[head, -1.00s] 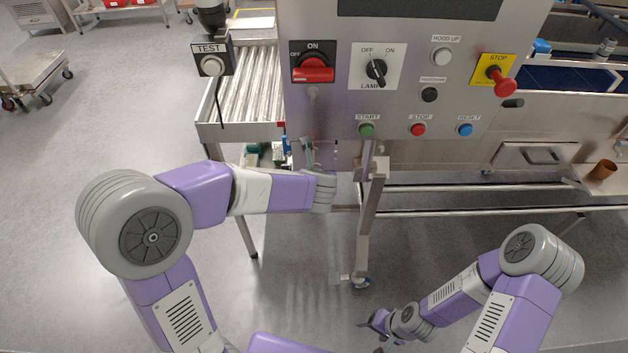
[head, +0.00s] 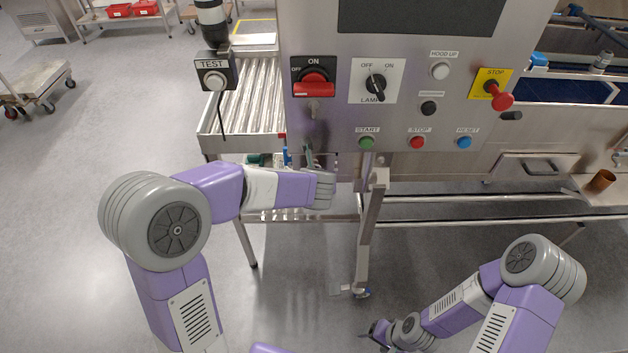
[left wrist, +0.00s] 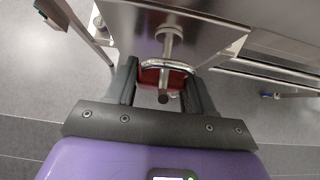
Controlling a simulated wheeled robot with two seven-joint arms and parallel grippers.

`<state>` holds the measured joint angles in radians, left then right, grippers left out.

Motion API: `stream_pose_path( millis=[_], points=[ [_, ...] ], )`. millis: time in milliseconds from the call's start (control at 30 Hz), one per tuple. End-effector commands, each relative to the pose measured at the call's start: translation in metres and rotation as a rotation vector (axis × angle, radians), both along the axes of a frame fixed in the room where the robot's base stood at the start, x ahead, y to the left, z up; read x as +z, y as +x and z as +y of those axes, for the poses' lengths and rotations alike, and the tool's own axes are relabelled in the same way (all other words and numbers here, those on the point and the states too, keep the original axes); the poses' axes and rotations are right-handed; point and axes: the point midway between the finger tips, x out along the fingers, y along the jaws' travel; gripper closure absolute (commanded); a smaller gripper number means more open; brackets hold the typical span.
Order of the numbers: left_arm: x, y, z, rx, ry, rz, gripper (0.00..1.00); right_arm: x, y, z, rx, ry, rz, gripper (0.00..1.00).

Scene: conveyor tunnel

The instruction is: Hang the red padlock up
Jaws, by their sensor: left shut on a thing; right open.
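The red padlock (left wrist: 150,78) is between the fingers of my left gripper (left wrist: 163,92) in the left wrist view, its metal shackle pointing toward the panel. My left gripper is shut on it. A metal peg (left wrist: 169,42) on the panel face lines up with the shackle; I cannot tell whether the shackle is around it. In the head view the peg (head: 313,108) sits below the red-handled ON/OFF switch (head: 314,84). My left gripper (head: 310,150) is just below the peg there, and the padlock is hidden. My right gripper (head: 376,334) is open, low over the floor.
The steel control panel (head: 430,60) carries the lamp switch (head: 375,84), several buttons and a red stop knob (head: 501,100). A TEST box (head: 215,77) stands left, by a roller conveyor (head: 262,95). A steel post (head: 367,235) stands below the panel.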

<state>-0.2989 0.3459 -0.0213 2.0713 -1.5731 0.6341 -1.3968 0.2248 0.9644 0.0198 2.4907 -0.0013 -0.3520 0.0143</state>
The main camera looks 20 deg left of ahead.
Motion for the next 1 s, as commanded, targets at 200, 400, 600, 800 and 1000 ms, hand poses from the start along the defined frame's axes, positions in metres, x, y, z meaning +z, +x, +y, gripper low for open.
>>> stream_pose_path(
  millis=[200,400,600,800,1000],
  points=[
    [0.000,0.000,0.000,0.000,0.000,-0.001,1.00,0.000,0.000,0.000,0.000,0.000,0.000,0.26],
    [-0.001,0.000,0.000,0.000,0.000,-0.001,1.00,-0.002,0.000,0.000,0.000,0.000,0.000,0.26],
    [-0.006,0.000,0.000,0.000,0.000,-0.001,1.00,-0.006,0.000,0.000,0.000,0.000,0.000,0.26],
    [-0.010,0.000,0.000,0.000,0.000,-0.001,1.00,-0.010,0.000,0.000,0.000,0.000,0.000,0.26],
    [-0.014,0.000,0.000,0.000,0.000,-0.001,1.00,-0.013,0.000,0.000,0.000,0.000,0.000,0.26]
  ],
)
